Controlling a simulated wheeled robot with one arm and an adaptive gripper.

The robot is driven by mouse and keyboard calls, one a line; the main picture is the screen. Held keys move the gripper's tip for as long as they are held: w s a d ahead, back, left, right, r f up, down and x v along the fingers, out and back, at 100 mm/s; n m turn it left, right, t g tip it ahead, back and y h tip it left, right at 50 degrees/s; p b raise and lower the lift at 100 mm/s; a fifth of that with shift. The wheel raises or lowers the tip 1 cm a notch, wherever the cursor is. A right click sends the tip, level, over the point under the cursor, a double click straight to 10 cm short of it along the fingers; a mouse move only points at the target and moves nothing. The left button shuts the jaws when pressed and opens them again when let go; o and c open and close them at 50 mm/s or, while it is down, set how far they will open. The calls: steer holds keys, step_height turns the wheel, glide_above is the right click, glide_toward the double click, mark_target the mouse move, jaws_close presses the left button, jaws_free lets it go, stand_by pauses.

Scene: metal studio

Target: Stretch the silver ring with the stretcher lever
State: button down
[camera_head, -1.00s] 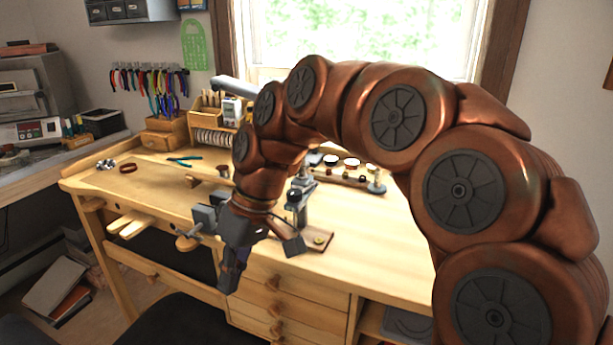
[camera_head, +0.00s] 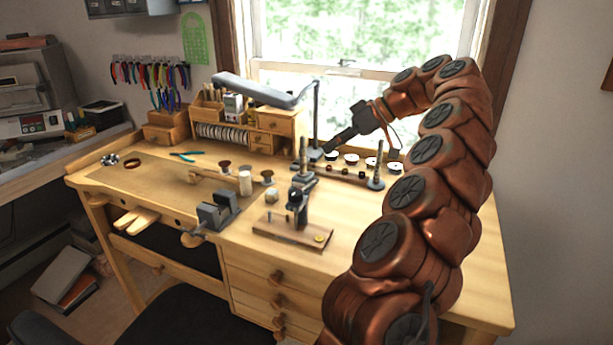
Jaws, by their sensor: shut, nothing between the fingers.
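My gripper (camera_head: 333,147) is shut and empty. It points down and left over the back of the bench, close to the lamp pole and a grey upright post (camera_head: 303,155); I cannot tell if it touches either. A dark metal tool (camera_head: 297,208) stands upright on a small wooden base (camera_head: 285,234) near the bench's front edge, with a brass disc at the right end. It may be the stretcher, but I cannot make out its lever. A second grey post (camera_head: 377,168) stands to the right. I cannot make out the silver ring.
A grey vise (camera_head: 215,212) sits at the bench's front edge. Spools, one of them pale (camera_head: 245,183), stand behind it. A lamp (camera_head: 255,90) reaches over wooden organizers at the back. The right front bench top is clear.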

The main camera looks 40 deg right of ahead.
steer(key=d, duration=0.2)
steer(key=p, duration=0.2)
glide_above(307, 186)
steer(key=s+a, duration=0.2)
steer(key=s, duration=0.1)
steer(key=shift+f, duration=3.9)
steer(key=shift+s+a+f+p, duration=0.1)
steer(key=shift+a+f+p, duration=0.1)
steer(key=shift+f, duration=0.45)
steer(key=shift+s+a+f+p, duration=0.1)
steer(key=shift+a+f+p, duration=0.1)
steer(key=shift+f, duration=0.4)
steer(key=shift+f, duration=0.1)
